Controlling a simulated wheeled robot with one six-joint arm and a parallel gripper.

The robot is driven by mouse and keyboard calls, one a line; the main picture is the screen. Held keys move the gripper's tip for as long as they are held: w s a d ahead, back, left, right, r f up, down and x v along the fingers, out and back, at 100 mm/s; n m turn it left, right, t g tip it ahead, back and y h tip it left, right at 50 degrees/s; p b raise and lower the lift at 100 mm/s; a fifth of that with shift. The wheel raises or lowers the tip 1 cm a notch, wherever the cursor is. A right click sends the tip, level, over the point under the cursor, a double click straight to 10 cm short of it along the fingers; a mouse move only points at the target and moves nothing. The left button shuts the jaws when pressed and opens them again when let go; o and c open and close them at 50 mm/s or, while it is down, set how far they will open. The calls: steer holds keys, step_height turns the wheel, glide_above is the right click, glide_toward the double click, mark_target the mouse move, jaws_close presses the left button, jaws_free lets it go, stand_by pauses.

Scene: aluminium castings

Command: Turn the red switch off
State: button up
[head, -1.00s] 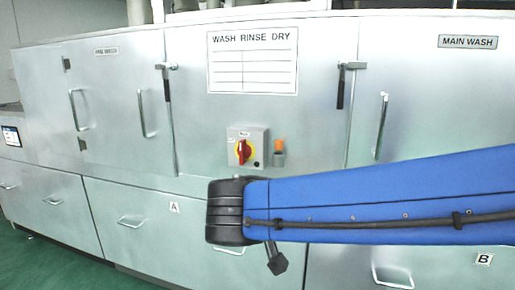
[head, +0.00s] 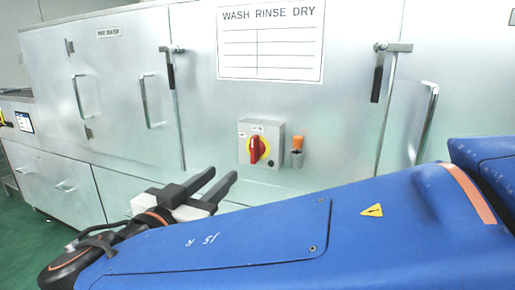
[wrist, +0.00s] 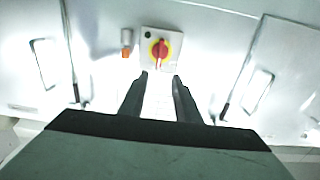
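The red switch (head: 255,148) is a rotary handle on a yellow disc, on a grey box (head: 272,135) fixed to the steel machine front. Its handle stands roughly upright. In the wrist view the red switch (wrist: 159,50) shows upside down, straight ahead of the fingertips. My gripper (head: 223,176) is below and left of the box in the head view, its two dark fingers pointing up toward the right. In the wrist view my gripper (wrist: 160,76) has its fingers apart with nothing between them. The fingers appear not to touch the switch.
An orange-topped device (head: 297,147) is mounted right of the box. Door latches (head: 377,78) and bar handles (head: 428,115) stick out from the machine front. A white label sheet (head: 270,42) is above the box. The panel around the switch is otherwise flat.

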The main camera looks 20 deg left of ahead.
mark_target(252, 148)
steer(key=w, duration=0.5)
steer(key=w+d, duration=0.1)
steer(key=w, duration=1.1)
steer(key=shift+d, duration=0.2)
steer(key=shift+c, duration=0.6)
jaws_close()
